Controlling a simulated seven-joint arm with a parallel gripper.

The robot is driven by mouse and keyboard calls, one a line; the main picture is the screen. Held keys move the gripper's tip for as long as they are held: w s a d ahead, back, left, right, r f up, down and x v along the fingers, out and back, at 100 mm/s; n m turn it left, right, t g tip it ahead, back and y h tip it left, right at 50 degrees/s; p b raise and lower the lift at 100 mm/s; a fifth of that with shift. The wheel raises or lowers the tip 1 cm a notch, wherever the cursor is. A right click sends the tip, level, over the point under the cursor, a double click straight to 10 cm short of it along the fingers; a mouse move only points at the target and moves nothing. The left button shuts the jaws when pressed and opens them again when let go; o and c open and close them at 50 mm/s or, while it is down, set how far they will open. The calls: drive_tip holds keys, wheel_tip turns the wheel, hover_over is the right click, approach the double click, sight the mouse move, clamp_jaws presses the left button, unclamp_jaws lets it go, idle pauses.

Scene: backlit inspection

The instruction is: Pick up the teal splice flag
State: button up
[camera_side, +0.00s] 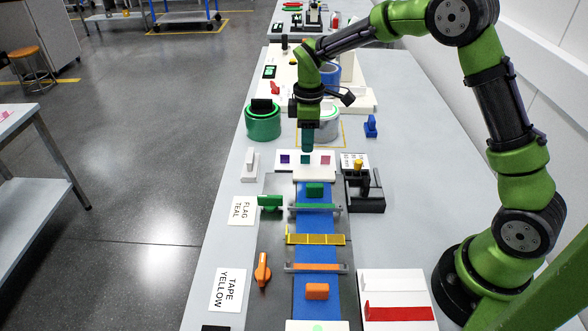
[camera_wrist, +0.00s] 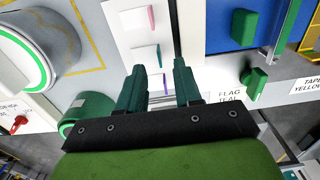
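The teal splice flag (camera_side: 305,160) is the middle one of three small coloured flags on a white block (camera_side: 327,174) at the far end of the blue strip. In the wrist view its thin teal edge (camera_wrist: 159,56) shows just beyond my fingertips. My gripper (camera_side: 307,149) points down over the block, close above the flags. In the wrist view my gripper (camera_wrist: 158,66) has its two dark teal fingers apart, with no flag held. Whether a finger touches anything cannot be told.
A purple flag (camera_side: 285,159) and a pink flag (camera_side: 326,160) flank the teal one. A black fixture (camera_side: 366,194) stands to the right. A green tape roll (camera_side: 263,122) and a grey roll (camera_side: 327,123) stand behind. A "FLAG TEAL" card (camera_side: 242,211) lies left of the strip.

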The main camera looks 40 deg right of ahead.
drive_tip(key=shift+w+a+f, duration=0.1)
drive_tip(key=shift+f, duration=1.25)
drive_tip(key=shift+w+f, duration=0.1)
drive_tip(key=shift+f, duration=1.25)
clamp_jaws()
